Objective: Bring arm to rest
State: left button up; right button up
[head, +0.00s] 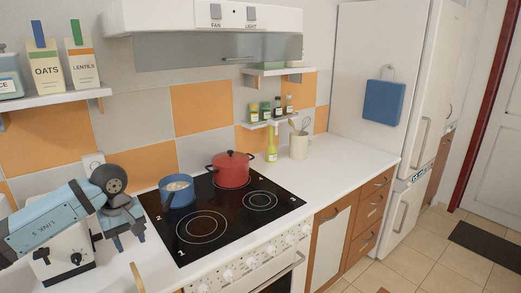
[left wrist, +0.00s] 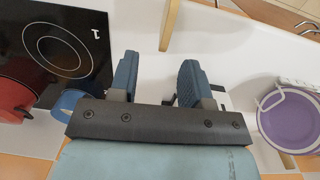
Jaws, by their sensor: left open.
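My left arm comes in from the left over the counter. Its gripper (head: 130,240) points down beside the left edge of the black stovetop, next to a white toaster-like appliance (head: 68,250). In the left wrist view, the two blue fingers of this gripper (left wrist: 157,78) stand wide apart with nothing held between them. The white counter shows below and between them. My right gripper is in neither view.
A blue pot (head: 178,193) and a red lidded pot (head: 231,172) stand on the stovetop (head: 225,228), close to the left gripper. A purple pot (left wrist: 290,122) shows in the left wrist view. A shelf (head: 60,98) hangs above the arm. The counter right of the stovetop (head: 335,165) is mostly clear.

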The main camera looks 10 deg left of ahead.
pick_arm(q)
jog(key=s+d+f+n+t+h+p, duration=0.1)
jog(key=s+d+n+t+h, duration=0.15)
jog(key=d+n+h, duration=0.55)
jog(key=s+d+f+n+t+h+p, duration=0.1)
jog(key=s+d+n+h, duration=0.35)
jog(key=d, duration=0.55)
jog(key=s+d+f+n+t+h+p, duration=0.1)
jog(key=s+d+n+t+h, duration=0.15)
jog(key=d+n+h, duration=0.5)
jog(key=s+a+f+m+t+y+p, duration=0.1)
jog(key=s+f+m+y, duration=0.4)
jog(key=m, duration=0.5)
jog(key=s+a+f+m+t+y+p, duration=0.1)
jog(key=s+f+m+y, duration=0.4)
jog(key=m, duration=0.6)
jog(key=s+a+f+m+t+y+p, duration=0.1)
jog(key=s+a+f+m+t+y, duration=0.1)
jog(key=s+a+f+m+y, duration=0.2)
notch_tip(320, 180, down, 6)
jog(key=s+m+y, duration=0.1)
jog(key=m+y, duration=0.2)
jog(key=m, duration=0.4)
jog(key=shift+s+a+f+t+y, duration=0.15)
jog(key=shift+s+a+t+y, duration=0.1)
jog(key=shift+s+t+y, duration=0.15)
jog(key=shift+c, duration=0.4)
